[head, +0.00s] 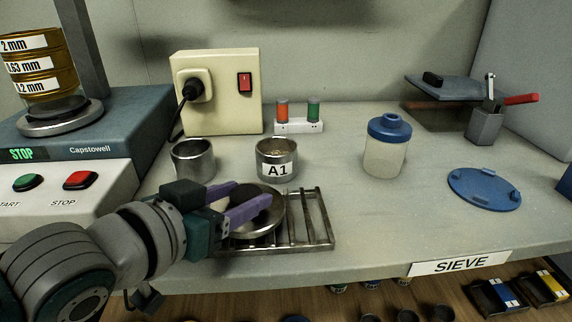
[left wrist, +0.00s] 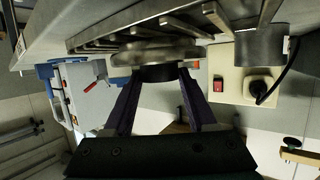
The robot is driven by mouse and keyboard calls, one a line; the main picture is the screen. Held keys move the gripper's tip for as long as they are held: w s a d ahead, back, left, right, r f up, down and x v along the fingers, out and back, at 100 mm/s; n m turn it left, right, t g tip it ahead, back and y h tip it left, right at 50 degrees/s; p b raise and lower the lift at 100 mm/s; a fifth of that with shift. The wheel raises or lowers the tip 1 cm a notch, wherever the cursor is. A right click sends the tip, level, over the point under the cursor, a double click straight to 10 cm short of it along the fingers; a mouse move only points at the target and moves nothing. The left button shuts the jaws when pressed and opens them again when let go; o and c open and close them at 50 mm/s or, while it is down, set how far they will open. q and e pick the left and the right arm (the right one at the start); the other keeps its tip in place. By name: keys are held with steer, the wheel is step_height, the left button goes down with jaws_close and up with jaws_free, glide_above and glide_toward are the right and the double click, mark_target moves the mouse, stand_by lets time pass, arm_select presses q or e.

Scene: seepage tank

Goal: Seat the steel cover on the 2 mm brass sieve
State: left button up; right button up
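The steel cover (head: 262,229) is a round metal disc with a dark knob, lying on a wire rack (head: 321,232) at the bench front. My left gripper (head: 248,197) has its purple fingers on either side of the knob. In the left wrist view the fingertips (left wrist: 158,76) meet the sides of the knob with no clear gap, and the cover's disc (left wrist: 160,52) is against the rack bars. The 2 mm brass sieve (head: 30,43) is at the top of a labelled sieve stack on the shaker at the left. Its upper rim is partly cut off. My right gripper is not in view.
The shaker (head: 88,150) and its column stand left. Behind the rack are an empty steel cup (head: 193,160) and the cup marked A1 (head: 277,160). A blue-lidded jar (head: 385,150) and a blue disc (head: 484,189) stand right, with free bench between.

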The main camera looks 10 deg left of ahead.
arm_select(q)
jaws_close()
steer(key=shift+r, duration=0.15)
